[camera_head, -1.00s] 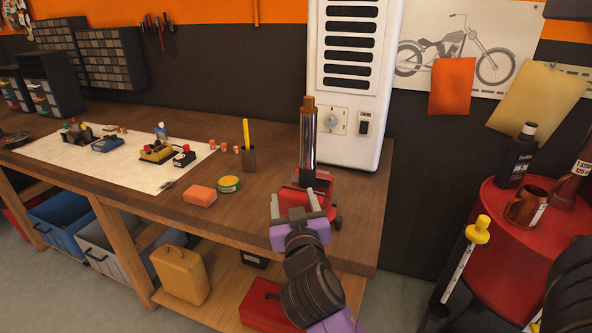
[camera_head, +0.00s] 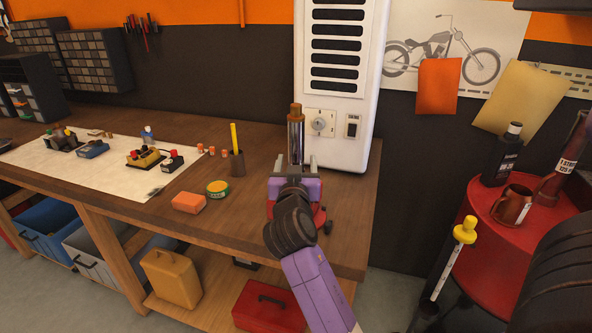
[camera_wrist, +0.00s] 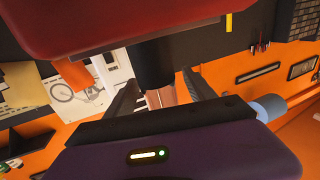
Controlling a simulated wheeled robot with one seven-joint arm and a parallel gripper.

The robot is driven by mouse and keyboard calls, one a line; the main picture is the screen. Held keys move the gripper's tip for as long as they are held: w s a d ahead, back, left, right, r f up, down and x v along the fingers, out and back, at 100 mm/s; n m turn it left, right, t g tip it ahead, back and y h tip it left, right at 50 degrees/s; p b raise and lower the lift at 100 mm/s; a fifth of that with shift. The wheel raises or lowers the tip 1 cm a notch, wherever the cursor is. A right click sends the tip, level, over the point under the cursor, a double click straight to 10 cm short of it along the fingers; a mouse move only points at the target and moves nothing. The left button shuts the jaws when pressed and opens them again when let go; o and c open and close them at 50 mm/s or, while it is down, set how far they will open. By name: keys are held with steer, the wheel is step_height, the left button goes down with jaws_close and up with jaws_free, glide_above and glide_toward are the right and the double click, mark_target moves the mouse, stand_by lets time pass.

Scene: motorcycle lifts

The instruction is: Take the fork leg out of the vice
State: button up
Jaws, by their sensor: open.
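The fork leg (camera_head: 296,135), a chrome tube with a bronze-coloured top, stands upright in the red vice (camera_head: 320,216) at the bench's right end. My gripper (camera_head: 296,166) is open in front of the leg, with a finger to each side of it in the picture. My gripper and wrist hide the leg's lower part and most of the vice. In the wrist view, the fork leg (camera_wrist: 155,66) shows as a dark section and a shiny tube between the spread fingers (camera_wrist: 160,92). The red vice (camera_wrist: 120,22) fills the top. Finger contact cannot be told.
A white heater-like cabinet (camera_head: 340,85) stands close behind the leg. A red drum (camera_head: 480,235) stands at the right.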

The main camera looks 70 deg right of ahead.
steer(key=shift+w+d, duration=0.2)
steer(key=shift+d, duration=0.45)
jaws_close()
steer(key=shift+r, duration=0.2)
steer(key=shift+r, duration=0.1)
